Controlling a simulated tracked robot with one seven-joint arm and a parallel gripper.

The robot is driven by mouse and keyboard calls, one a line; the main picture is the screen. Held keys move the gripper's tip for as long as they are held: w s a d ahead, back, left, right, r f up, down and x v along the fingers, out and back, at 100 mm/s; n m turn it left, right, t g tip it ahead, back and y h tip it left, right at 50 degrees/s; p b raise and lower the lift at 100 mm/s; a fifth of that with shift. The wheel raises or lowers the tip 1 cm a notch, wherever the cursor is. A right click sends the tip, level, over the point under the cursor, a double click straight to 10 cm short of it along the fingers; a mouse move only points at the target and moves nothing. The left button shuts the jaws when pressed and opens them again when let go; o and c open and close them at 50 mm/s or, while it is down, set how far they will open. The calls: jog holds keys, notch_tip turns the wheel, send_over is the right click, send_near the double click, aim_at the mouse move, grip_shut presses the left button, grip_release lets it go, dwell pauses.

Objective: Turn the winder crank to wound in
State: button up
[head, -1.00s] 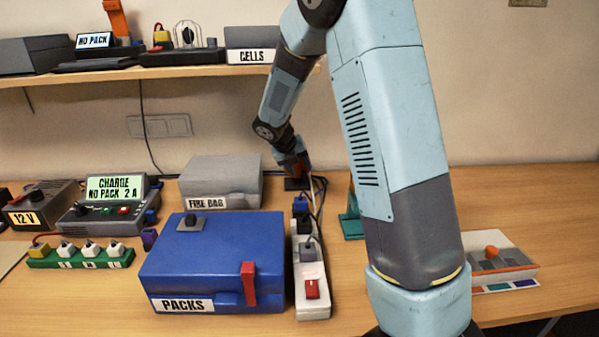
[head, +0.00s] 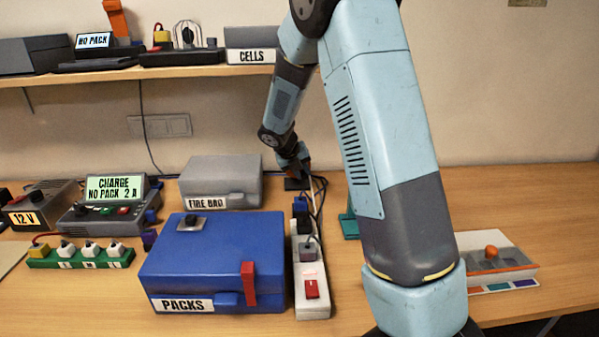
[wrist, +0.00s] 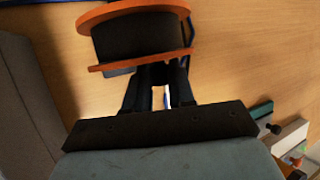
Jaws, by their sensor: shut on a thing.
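The winder shows in the wrist view as a spool (wrist: 140,37) with orange flanges and a dark drum, just beyond my fingertips. In the head view only its dark base (head: 296,184) shows clearly, at the back of the bench right of the fire bag; my gripper hides most of the rest. My gripper (wrist: 161,78) has its dark fingers close together at the spool's near flange and is shut on the crank. The crank handle is mostly hidden between the fingers, so its angle cannot be read. In the head view my gripper (head: 303,162) is small and dark.
The grey fire bag (head: 220,180) stands left of the winder. A blue packs case (head: 215,258) and a white power strip (head: 312,275) with plugs and cables lie in front. A teal stand (head: 349,226) is to the right, partly behind my arm.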

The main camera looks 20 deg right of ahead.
grip_shut()
jog(key=shift+a, duration=0.2)
jog(key=shift+d, duration=0.1)
jog(key=shift+y, duration=0.7)
jog(key=shift+f+m+t+y, duration=0.15)
jog(key=shift+m+t+y, duration=0.15)
jog(key=shift+y, duration=0.4)
jog(key=shift+y, duration=0.7)
jog(key=shift+f+m+t+y, duration=0.2)
jog(key=shift+m+t+y, duration=0.15)
jog(key=shift+y, duration=0.95)
jog(key=shift+f+m+t+y, duration=0.15)
jog(key=shift+m+t+y, duration=0.2)
jog(key=shift+y, duration=0.95)
